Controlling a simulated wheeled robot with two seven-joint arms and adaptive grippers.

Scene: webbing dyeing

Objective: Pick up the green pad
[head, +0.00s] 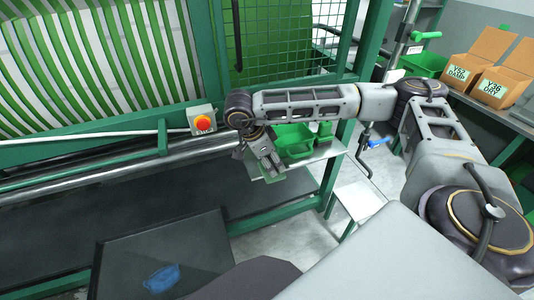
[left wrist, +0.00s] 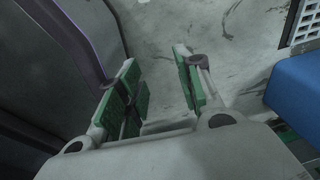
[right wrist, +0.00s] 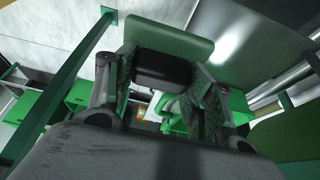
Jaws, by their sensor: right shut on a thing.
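In the right wrist view my right gripper (right wrist: 163,100) is shut on the dark block of the green pad (right wrist: 180,42). The pad's flat green plate lies beyond the fingertips. In the head view my right gripper (head: 268,167) points down beside the green bin, and only a small green part of the pad (head: 274,178) shows below it. Whether the pad touches anything below cannot be told. In the left wrist view my left gripper (left wrist: 160,88) is open and empty above the grey floor.
A green bin (head: 296,153) sits on a small shelf by the green frame. A red stop button (head: 202,122) is at the roller (head: 120,172). A dark tray (head: 190,243) with a blue cloth (head: 162,278) is in front. Cardboard boxes (head: 478,57) stand at the right.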

